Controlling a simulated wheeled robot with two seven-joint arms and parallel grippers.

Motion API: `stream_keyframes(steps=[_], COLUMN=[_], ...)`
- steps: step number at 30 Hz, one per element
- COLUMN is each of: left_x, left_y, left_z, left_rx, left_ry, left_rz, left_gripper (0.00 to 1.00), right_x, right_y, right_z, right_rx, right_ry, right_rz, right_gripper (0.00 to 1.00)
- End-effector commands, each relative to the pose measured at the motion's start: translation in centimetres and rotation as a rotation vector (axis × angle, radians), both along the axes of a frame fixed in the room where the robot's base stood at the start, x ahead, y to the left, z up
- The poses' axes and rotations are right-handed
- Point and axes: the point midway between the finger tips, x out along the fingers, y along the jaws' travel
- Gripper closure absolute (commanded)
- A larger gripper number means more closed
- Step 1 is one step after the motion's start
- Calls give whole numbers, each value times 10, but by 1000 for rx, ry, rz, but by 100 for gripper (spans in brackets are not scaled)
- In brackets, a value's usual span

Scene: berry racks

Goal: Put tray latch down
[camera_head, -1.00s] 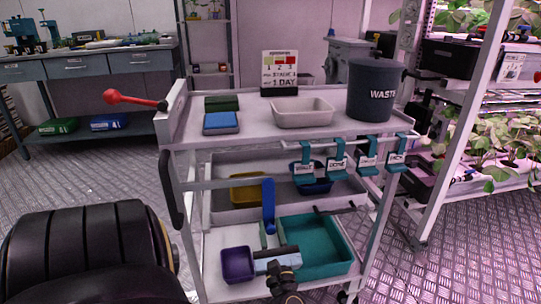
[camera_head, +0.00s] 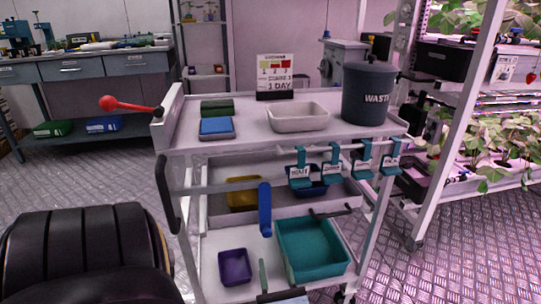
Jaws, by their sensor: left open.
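The cart (camera_head: 190,142) carries two levers, and I cannot tell which is the tray latch. A blue lever (camera_head: 265,210) hangs upright at the front of the middle shelf. A red-knobbed lever (camera_head: 128,104) sticks out nearly level to the left from the cart's upper left corner. My left gripper (camera_head: 280,280) is at the bottom edge, low in front of the bottom shelf, below the blue lever and apart from it. It is open and seems empty; its body is mostly cut off by the frame. My right gripper is not in view.
A teal tray (camera_head: 344,265) and a purple bin (camera_head: 235,266) sit on the bottom shelf. Teal labelled clips (camera_head: 331,172) hang from the front rail. The top holds a waste bin (camera_head: 369,94) and a pale tray (camera_head: 298,117). A plant rack (camera_head: 460,125) stands right.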

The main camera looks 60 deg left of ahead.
Motion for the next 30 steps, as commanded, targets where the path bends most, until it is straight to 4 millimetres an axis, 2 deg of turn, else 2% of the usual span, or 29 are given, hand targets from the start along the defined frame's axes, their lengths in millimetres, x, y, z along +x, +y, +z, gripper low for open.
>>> stream_keyframes(steps=[3, 9, 30], left_x=[-7, -14, -14], left_y=[-19, -35, -37], left_z=[-8, -16, -17], left_rx=[-3, -1, 0], left_ry=[1, 0, -1], left_rz=[-2, -1, -1], left_gripper=[56, 56, 56], right_x=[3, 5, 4], right_y=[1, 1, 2], right_z=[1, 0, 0], right_rx=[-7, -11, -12], right_ry=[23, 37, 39], right_rz=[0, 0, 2], right_gripper=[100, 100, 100])
